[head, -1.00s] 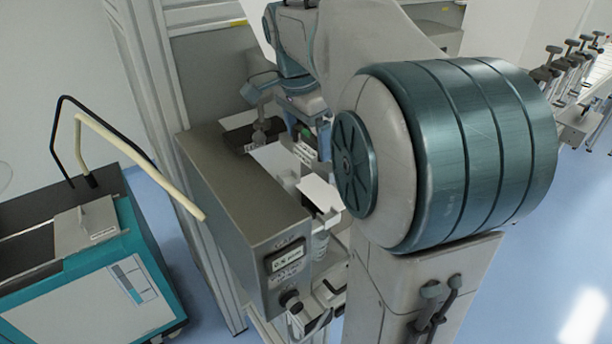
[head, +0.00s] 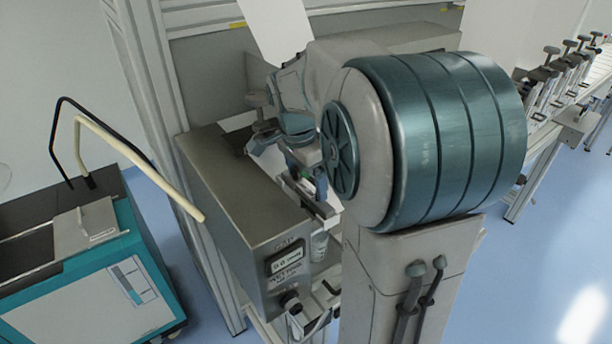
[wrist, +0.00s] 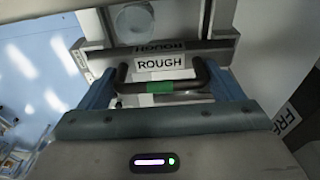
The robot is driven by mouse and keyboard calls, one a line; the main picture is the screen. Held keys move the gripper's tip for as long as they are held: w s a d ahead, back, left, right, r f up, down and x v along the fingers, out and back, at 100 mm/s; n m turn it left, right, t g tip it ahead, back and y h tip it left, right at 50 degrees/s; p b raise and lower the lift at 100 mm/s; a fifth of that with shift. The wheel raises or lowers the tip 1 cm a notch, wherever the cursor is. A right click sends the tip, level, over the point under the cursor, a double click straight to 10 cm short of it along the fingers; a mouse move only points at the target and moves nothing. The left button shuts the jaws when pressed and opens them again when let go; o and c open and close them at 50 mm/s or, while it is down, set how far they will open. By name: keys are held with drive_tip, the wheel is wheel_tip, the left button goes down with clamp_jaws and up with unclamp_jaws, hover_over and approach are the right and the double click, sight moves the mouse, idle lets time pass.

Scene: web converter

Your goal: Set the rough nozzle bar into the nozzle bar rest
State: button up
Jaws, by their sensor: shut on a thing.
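My gripper (wrist: 160,82) has its two blue fingers on either side of a dark handle with a green band and is shut on it. A second, dimmer ROUGH marking shows just behind the bar, on a surface that may be the nozzle bar rest. I cannot tell whether the bar touches it. In the head view my gripper (head: 308,168) is beside the grey box-shaped unit, partly hidden by my arm, and the bar is hard to make out.
The grey unit (head: 235,190) with a small display stands just left of my gripper. A teal cart (head: 110,275) with a bent cream handle is at left. A bench (head: 570,110) with several clamps is at far right. A label reading FRE (wrist: 287,120) is close at right.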

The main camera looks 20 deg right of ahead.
drive_tip(key=shift+f, duration=0.2)
drive_tip(key=o, duration=1.1)
drive_tip(key=shift+r, duration=0.1)
drive_tip(key=shift+r, duration=0.1)
drive_tip(key=r, duration=0.4)
drive_tip(key=a+r, duration=0.1)
drive_tip(key=r, duration=0.7)
drive_tip(key=shift+s+a, duration=0.15)
drive_tip(key=shift+a, duration=0.25)
